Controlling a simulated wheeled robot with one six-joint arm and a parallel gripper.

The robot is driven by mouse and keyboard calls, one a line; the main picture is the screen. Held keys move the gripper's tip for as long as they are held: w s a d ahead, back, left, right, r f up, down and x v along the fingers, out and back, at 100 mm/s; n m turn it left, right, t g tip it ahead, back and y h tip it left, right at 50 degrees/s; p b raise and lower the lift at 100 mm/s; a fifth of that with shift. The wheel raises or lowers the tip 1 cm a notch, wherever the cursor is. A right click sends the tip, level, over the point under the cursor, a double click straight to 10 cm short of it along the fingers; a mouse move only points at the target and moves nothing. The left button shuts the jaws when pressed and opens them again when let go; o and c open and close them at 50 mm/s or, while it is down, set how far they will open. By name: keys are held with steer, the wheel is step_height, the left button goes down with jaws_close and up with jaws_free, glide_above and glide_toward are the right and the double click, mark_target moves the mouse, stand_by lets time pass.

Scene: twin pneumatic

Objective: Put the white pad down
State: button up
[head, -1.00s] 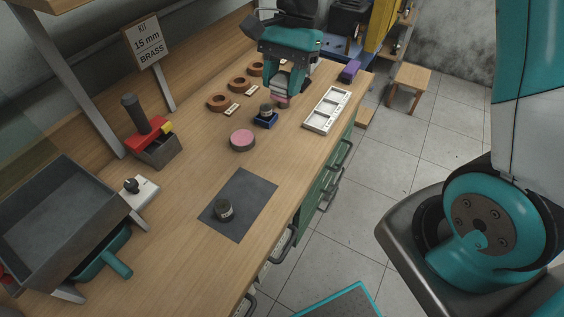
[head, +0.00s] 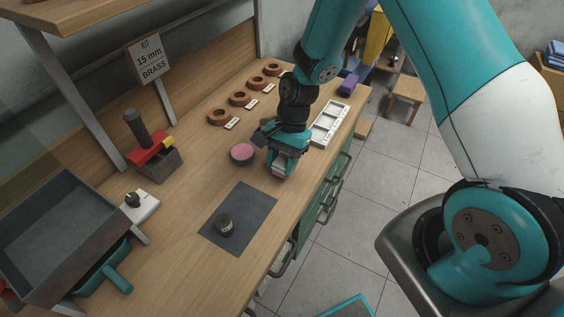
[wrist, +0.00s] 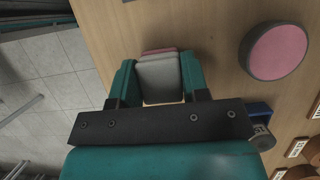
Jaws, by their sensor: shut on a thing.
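The white pad (wrist: 158,80) is a small pale block with a pink edge at its far side. My gripper (wrist: 157,84) is shut on it, one teal finger on each side. In the head view my gripper (head: 281,165) is low over the bench near its right edge, and the pad (head: 279,172) shows in small part below the fingers. I cannot tell whether the pad touches the wood.
A round dark dish with a pink top (head: 242,153) is left of my gripper. A dark mat (head: 252,199) with a small dark jar (head: 224,226) lies nearer. A white tray (head: 329,122) is beyond. A blue holder (wrist: 258,110) sits beside the gripper. Bare wood lies between gripper and mat.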

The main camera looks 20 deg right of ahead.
steer(key=shift+f, duration=0.5)
steer(key=shift+f, duration=0.1)
steer(key=o, duration=1)
steer(key=shift+c, duration=0.2)
